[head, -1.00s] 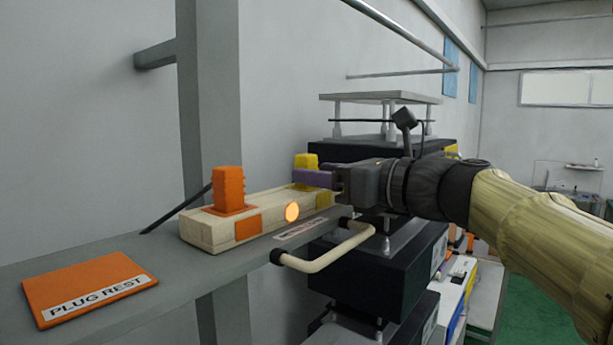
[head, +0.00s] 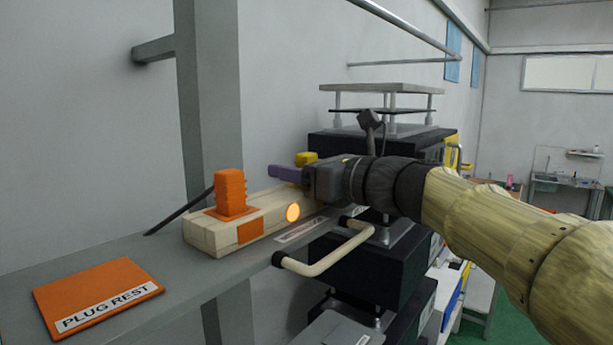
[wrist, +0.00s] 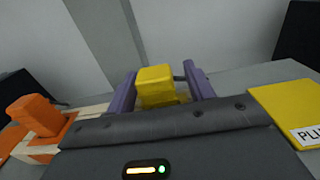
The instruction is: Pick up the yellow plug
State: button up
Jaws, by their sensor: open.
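The yellow plug (wrist: 156,86) stands upright on the pale socket block in the wrist view, between the two purple fingers of my gripper (wrist: 158,88). I cannot tell whether either finger touches it. In the head view only the top of the yellow plug (head: 306,158) shows above my gripper (head: 288,173), whose body hides the rest. The gripper is open, with a finger on each side of the plug. The pale block (head: 204,240) lies on the grey shelf and also bears the orange plug (head: 231,193) at its left end.
An orange pad marked PLUG REST (head: 97,293) lies at the shelf's left. A yellow pad (wrist: 290,112) lies right of the gripper in the wrist view. A glowing orange lamp (head: 292,213) is on the block's front. A cream bar handle (head: 330,255) juts from the shelf's front.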

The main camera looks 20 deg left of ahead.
jog(key=shift+c, duration=0.4)
jog(key=c, duration=1)
notch_tip(320, 180, up, 10)
jog(key=p, duration=0.1)
